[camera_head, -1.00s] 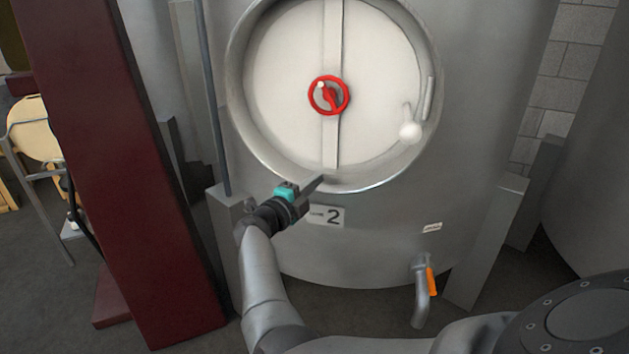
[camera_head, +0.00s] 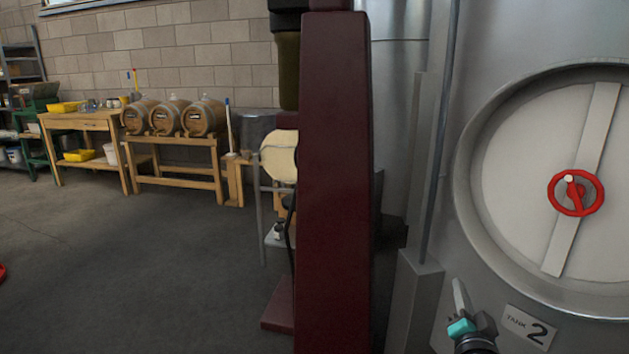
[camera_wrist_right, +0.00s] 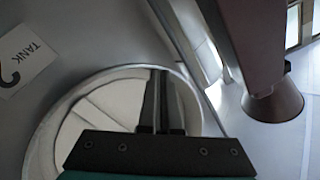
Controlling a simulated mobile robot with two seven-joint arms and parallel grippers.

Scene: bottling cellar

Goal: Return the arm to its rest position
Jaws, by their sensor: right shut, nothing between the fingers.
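My right gripper (camera_head: 460,296) shows at the bottom right of the head view, its thin grey fingers pointing up above a teal band. It is shut and empty, in front of the tank's grey wall, left of the "TANK 2" label (camera_head: 528,327) and below left of the round door. In the right wrist view the closed fingers (camera_wrist_right: 160,92) overlap the round pale door (camera_wrist_right: 92,118). Most of my right arm is out of the head view. My left gripper is not in view.
The grey tank (camera_head: 447,240) with its red handwheel (camera_head: 575,193) fills the right side. A dark red post (camera_head: 335,190) stands left of it. Barrels (camera_head: 166,117) on a wooden stand and a workbench (camera_head: 85,122) are against the back wall. The floor at left is open.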

